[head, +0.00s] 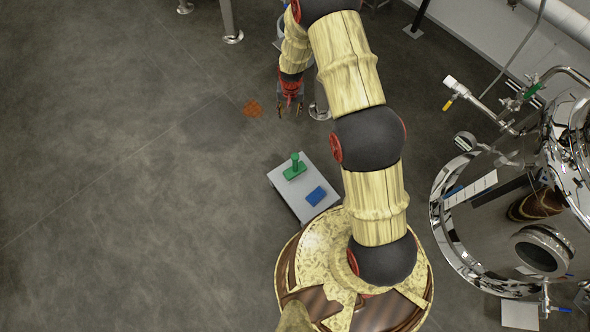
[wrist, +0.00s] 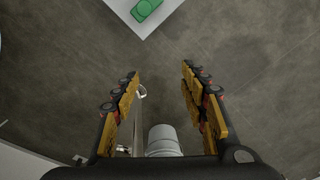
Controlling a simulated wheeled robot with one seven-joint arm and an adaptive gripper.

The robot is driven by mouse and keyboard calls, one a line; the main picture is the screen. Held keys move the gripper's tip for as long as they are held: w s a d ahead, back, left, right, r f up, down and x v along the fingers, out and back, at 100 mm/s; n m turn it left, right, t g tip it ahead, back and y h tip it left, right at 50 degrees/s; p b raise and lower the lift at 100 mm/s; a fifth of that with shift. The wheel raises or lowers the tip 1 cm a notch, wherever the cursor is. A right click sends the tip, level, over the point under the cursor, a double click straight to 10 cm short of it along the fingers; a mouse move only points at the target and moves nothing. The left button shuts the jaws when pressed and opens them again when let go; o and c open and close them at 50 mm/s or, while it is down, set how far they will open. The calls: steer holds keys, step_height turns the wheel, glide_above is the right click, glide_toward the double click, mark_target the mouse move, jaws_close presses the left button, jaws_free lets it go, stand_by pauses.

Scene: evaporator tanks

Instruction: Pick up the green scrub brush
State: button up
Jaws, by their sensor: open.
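The green scrub brush (head: 295,167) lies on a pale grey board (head: 290,190) in the head view, with its handle sticking up. In the wrist view a part of the green brush (wrist: 147,8) shows at the top edge, on the corner of the pale board (wrist: 124,17). My gripper (head: 289,109) hangs beyond the board, apart from the brush. In the wrist view my gripper (wrist: 160,76) has its two fingers spread wide, with only floor between the tips.
A blue block (head: 316,196) lies on the same board near the brush. A shiny steel tank (head: 470,220) with pipes stands at the right. A grey bucket-like object (wrist: 164,141) shows low in the wrist view. The floor on the left is clear.

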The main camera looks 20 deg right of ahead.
mark_target(296, 157)
steer(key=shift+m+g, duration=0.6)
steer(key=shift+g, duration=0.1)
steer(key=s+f, duration=0.2)
steer(key=f, duration=0.7)
steer(key=s+f, duration=0.3)
steer(key=f, duration=0.7)
steer(key=s+f+b, duration=0.1)
steer(key=s+f, duration=0.1)
steer(key=f, duration=0.7)
steer(key=shift+s+f, duration=0.25)
steer(key=shift+s, duration=0.15)
steer(key=f+b, duration=0.2)
steer(key=f, duration=0.3)
steer(key=shift+w, duration=0.2)
steer(key=c, duration=0.3)
steer(key=c, duration=0.8)
jaws_close()
